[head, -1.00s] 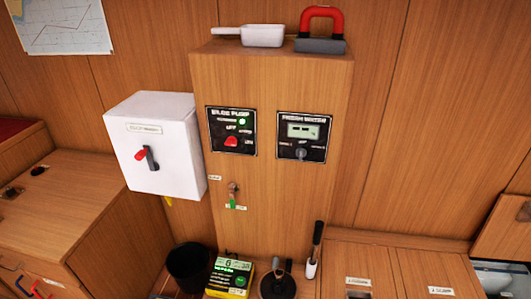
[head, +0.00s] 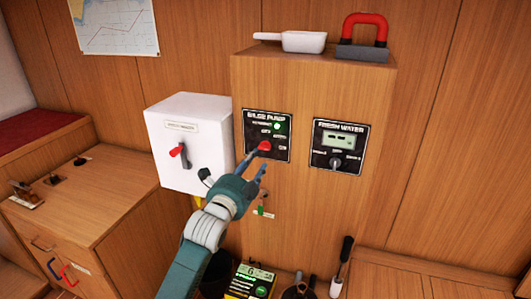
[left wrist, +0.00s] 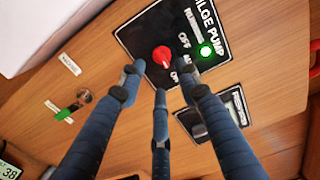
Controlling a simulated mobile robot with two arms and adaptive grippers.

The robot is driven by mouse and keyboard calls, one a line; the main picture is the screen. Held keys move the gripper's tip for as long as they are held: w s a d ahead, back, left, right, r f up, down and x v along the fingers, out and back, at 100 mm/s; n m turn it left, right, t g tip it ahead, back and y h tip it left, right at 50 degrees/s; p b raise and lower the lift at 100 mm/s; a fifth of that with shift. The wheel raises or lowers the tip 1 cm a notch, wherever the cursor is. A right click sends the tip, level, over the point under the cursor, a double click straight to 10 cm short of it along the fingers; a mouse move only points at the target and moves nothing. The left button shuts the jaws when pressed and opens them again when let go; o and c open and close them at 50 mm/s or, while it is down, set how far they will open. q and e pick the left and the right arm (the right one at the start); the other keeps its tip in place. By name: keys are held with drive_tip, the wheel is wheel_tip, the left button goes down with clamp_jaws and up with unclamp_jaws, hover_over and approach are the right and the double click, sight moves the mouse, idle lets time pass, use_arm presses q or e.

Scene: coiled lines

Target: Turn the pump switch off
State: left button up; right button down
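The black BILGE PUMP panel (head: 283,139) is on the front of the wooden cabinet, and its red knob (head: 264,146) is partly covered by my fingers in the head view. The knob (left wrist: 162,56) shows clearly in the left wrist view, beside the OFF lettering. A green RUNNING light (left wrist: 206,51) is lit on the panel. My left gripper (left wrist: 163,88) has its three fingers spread and empty, just short of the knob; I cannot tell whether any fingertip touches the panel. It also shows in the head view (head: 258,168). My right gripper is not in view.
The FRESH WATER panel (head: 337,146) is right of the pump panel. A white box (head: 190,160) with a red-handled switch stands out at left. A small key-like fitting with a green tag (left wrist: 66,113) is below. A white scoop (head: 304,41) and red-handled block (head: 365,40) rest on top.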

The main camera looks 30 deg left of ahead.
sight(265, 147)
use_arm(q)
drive_tip(key=x, duration=0.7)
drive_tip(key=shift+d+p, duration=0.1)
drive_tip(key=shift+p, duration=0.2)
drive_tip(key=shift+s, duration=0.1)
clamp_jaws()
